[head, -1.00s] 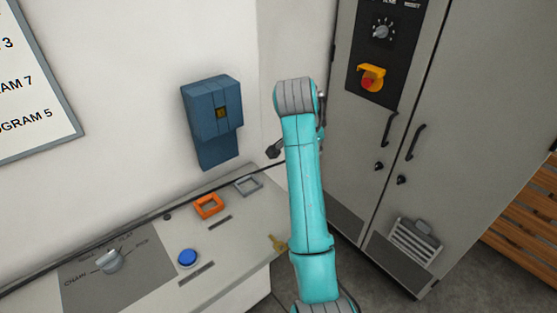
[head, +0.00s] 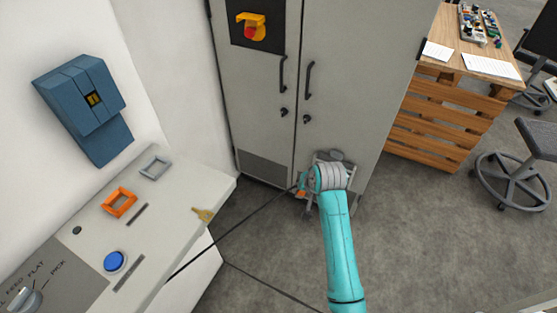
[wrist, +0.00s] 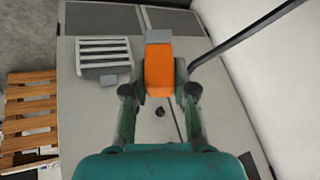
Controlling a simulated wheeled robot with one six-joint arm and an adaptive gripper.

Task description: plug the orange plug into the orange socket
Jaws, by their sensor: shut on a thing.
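The orange plug (wrist: 159,70) is between the fingers of my gripper (wrist: 160,88) in the wrist view, with a grey end pointing away from me. In the head view my gripper (head: 304,186) is mostly hidden behind my own wrist, and a small bit of orange shows beside it. It is out in front of the grey cabinet, to the right of the console and apart from it. The orange socket (head: 106,205) is a square orange frame on the console top (head: 158,208), left of my gripper.
A grey square frame (head: 143,167) lies behind the orange socket. A key (head: 203,214), a blue button (head: 114,261) and a knob (head: 25,299) are on the console. A black cable (head: 245,221) runs toward my gripper. The cabinet (head: 345,100) stands behind; open floor lies right.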

